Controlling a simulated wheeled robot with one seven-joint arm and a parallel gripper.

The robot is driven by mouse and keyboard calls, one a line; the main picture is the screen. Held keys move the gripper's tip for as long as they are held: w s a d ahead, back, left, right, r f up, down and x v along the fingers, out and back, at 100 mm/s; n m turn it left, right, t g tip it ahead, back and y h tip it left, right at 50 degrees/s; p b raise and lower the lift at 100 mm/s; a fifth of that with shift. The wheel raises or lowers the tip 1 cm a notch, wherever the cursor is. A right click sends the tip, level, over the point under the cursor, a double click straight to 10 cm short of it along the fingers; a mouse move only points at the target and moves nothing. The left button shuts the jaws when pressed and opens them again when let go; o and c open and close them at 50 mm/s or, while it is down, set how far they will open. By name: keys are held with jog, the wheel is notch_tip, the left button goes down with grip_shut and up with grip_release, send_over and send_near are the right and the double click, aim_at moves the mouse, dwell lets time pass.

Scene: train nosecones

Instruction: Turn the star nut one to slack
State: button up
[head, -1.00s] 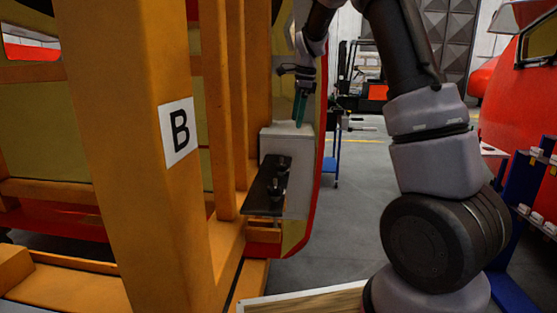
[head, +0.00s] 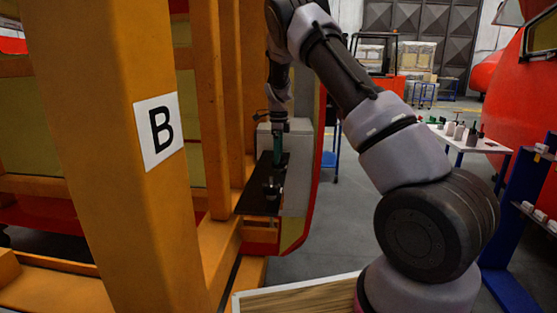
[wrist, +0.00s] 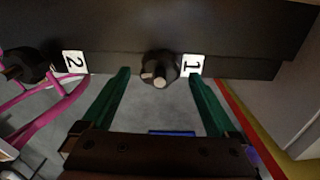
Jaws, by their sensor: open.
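Star nut one (wrist: 160,70) is a dark knob with a pale centre stud, on the dark plate (wrist: 230,55) beside the label "1" (wrist: 193,66). My gripper (wrist: 160,80) is open, with its green fingers either side of the nut in the wrist view; I cannot tell whether they touch it. A second dark star nut (wrist: 28,65) is at the left, beside the label "2" (wrist: 74,63). In the head view my gripper (head: 278,162) points down at the plate (head: 252,198), and its fingers partly hide the far nut. The near nut (head: 272,187) shows below them.
The orange frame post with sign B (head: 158,130) stands left of the plate. A pale block (head: 298,150) is behind it, beside the red and yellow nosecone edge (head: 315,170). A white table (head: 470,140) with small items stands at the far right.

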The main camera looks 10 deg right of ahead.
jog(key=shift+f, duration=1.2)
jog(key=c, duration=1.4)
